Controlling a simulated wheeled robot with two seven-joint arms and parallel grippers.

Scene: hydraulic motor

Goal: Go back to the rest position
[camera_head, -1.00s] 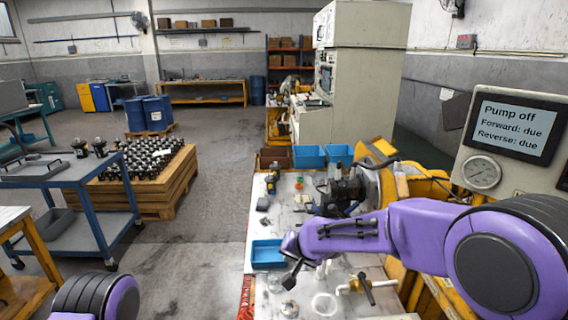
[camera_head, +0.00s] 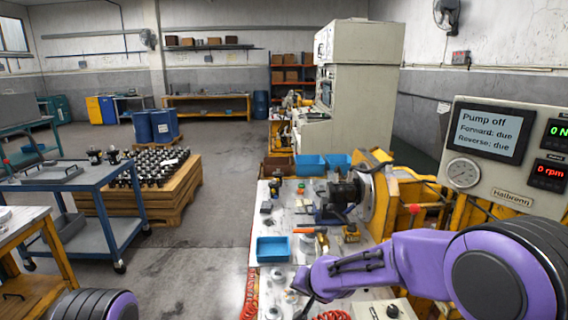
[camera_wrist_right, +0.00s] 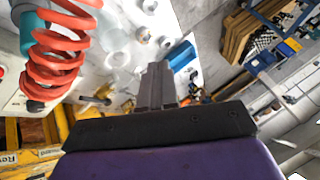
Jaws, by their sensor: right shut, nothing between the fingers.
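My right arm reaches in from the right in the head view, in purple and black. Its gripper (camera_head: 303,306) hangs over the near part of the white worktable (camera_head: 262,222), close to the bottom edge. In the right wrist view the right gripper (camera_wrist_right: 157,72) has its dark fingers together with nothing between them. Below it in that view lies the worktable with small white round parts. Only a purple and black part of my left arm shows at the bottom left of the head view. The left gripper is out of view.
A blue tray (camera_head: 273,249) lies beside my right gripper. A red coiled hose (camera_wrist_right: 62,45) is close to it. A motor (camera_head: 341,193) sits on the yellow test stand behind my arm. The panel (camera_head: 490,133) reads "Pump off". A blue cart (camera_head: 122,225) stands left; grey floor between is clear.

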